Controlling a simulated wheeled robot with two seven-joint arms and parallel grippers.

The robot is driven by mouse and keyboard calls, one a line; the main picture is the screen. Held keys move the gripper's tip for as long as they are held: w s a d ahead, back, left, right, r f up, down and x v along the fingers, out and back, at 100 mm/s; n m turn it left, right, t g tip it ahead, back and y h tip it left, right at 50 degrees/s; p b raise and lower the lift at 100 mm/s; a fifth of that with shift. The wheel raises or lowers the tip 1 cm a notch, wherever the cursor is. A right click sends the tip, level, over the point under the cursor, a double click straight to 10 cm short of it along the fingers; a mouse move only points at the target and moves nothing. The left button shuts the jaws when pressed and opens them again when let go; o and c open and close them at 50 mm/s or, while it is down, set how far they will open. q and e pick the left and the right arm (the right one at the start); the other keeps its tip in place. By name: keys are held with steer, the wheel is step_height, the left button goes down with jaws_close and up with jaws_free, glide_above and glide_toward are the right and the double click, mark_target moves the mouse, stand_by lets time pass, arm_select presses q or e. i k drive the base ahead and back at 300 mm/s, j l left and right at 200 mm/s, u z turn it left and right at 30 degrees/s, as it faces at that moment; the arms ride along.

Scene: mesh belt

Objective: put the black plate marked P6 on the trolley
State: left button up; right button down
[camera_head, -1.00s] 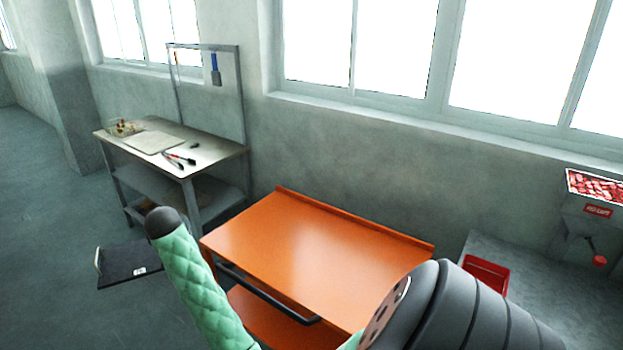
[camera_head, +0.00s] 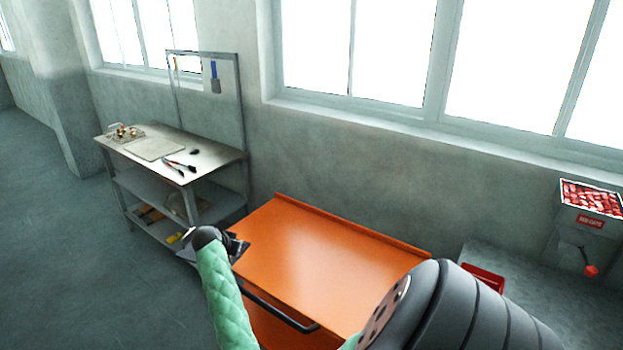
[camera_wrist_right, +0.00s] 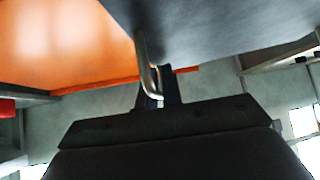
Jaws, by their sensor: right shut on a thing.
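My right gripper (camera_wrist_right: 158,95) is shut on the metal handle (camera_wrist_right: 148,62) of the black plate (camera_wrist_right: 215,32), whose broad dark face fills the upper right of the wrist view. In the head view the plate (camera_head: 187,254) is mostly hidden behind the end of my green-sleeved arm, at the left end of the orange trolley (camera_head: 330,248). Its P6 mark cannot be read now. The trolley top is bare and also shows in the wrist view (camera_wrist_right: 60,45). I cannot tell whether the plate overlaps the trolley's edge. My left gripper is not in view.
A metal workbench (camera_head: 205,160) with tools and a board stands behind left. The trolley has a black handle bar (camera_head: 280,308) in front and a raised back lip. A red bin (camera_head: 484,281) and a red-labelled machine (camera_head: 590,222) are on the right. A wall with windows closes the back.

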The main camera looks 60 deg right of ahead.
mark_target(266, 232)
steer(key=l, duration=1.8)
steer(key=i+u, duration=0.05)
steer(key=i, duration=0.05)
